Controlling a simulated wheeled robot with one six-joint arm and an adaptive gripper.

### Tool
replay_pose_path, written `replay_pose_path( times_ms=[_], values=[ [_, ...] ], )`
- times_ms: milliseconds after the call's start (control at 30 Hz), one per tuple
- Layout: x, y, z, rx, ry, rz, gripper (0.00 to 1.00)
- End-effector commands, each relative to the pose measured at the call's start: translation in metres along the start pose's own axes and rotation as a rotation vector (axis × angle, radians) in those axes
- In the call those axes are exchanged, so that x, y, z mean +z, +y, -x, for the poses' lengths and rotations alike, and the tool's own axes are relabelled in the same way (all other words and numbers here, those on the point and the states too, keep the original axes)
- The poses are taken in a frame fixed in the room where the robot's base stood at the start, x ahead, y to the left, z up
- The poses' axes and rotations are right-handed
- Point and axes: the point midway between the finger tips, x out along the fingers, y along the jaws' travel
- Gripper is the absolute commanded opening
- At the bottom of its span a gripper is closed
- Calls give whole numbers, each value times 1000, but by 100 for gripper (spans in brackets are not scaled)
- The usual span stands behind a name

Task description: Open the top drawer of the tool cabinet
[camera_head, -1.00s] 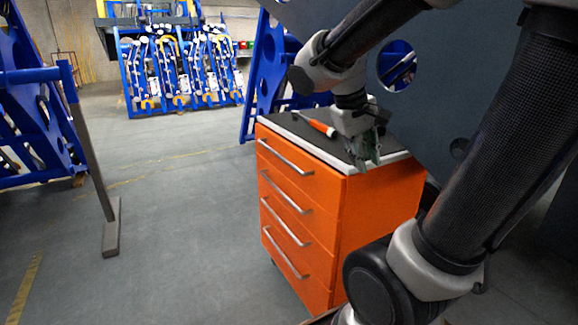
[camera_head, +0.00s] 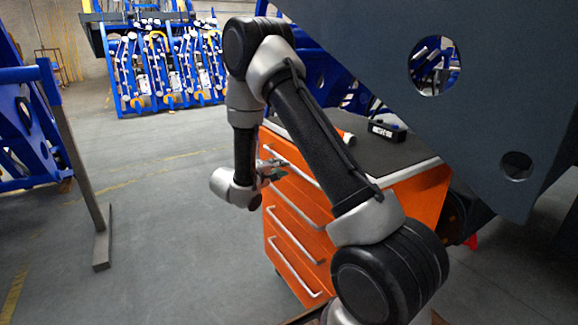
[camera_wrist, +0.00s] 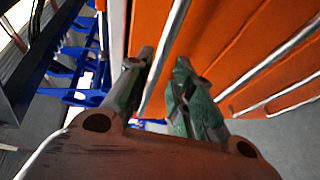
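The orange tool cabinet (camera_head: 412,205) stands in the middle of the head view, with several drawers in its front, all looking shut. The top drawer's silver handle (camera_head: 298,168) runs along the front just under the cabinet top. My gripper (camera_head: 274,171) is in front of the top drawer at the left part of this handle. In the wrist view my gripper (camera_wrist: 163,62) is open, and a silver handle bar (camera_wrist: 169,48) appears between its two green-grey fingers with a gap on each side. I cannot tell whether either finger touches it.
An orange-handled tool (camera_head: 346,137) and a small black box (camera_head: 387,130) lie on the dark cabinet top. A large dark panel (camera_head: 490,90) hangs over the right side. A grey post (camera_head: 90,190) stands left. The floor before the cabinet is clear.

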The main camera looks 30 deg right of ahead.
Motion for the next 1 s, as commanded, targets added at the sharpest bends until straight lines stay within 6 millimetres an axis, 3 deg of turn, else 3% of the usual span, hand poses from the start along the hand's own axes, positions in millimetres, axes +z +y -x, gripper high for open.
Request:
replay_pose_path(
  times_ms=[200,400,667,800,1000],
  values=[
    [2,0,-39,0,-6,-1,23],
    [2,1,-57,0,-4,0,23],
    [1,1,-59,-1,-3,0,23],
    [1,1,-59,-1,-3,0,1],
    [1,1,-58,-1,-4,1,0]
  ],
)
